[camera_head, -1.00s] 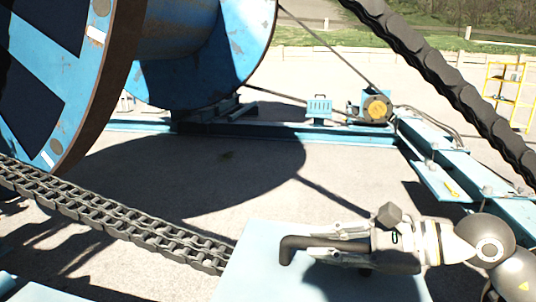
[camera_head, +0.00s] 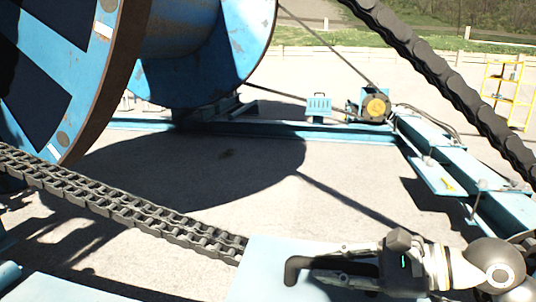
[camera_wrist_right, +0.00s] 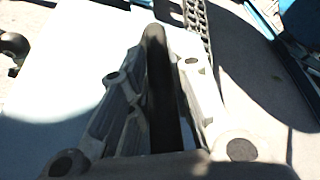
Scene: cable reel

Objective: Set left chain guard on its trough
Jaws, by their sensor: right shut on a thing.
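My right gripper (camera_head: 318,268) reaches in from the lower right, shut on a dark bar handle (camera_head: 293,271). The handle is above a flat pale-blue panel (camera_head: 262,256), which looks like the chain guard. In the right wrist view the handle (camera_wrist_right: 156,50) runs between the two grey fingers, with the pale panel (camera_wrist_right: 75,60) beneath. The fingers and the frame edge hide parts of the panel. A dark chain (camera_head: 120,205) slopes down from the left to the panel's left edge. I cannot make out the trough. My left gripper is not in view.
A large blue reel (camera_head: 100,70) stands at the upper left. A second heavy chain (camera_head: 440,85) slopes down at the right. A blue frame beam (camera_head: 450,155) with a yellow-faced motor (camera_head: 376,107) lies beyond the gripper. The concrete between reel and panel is clear.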

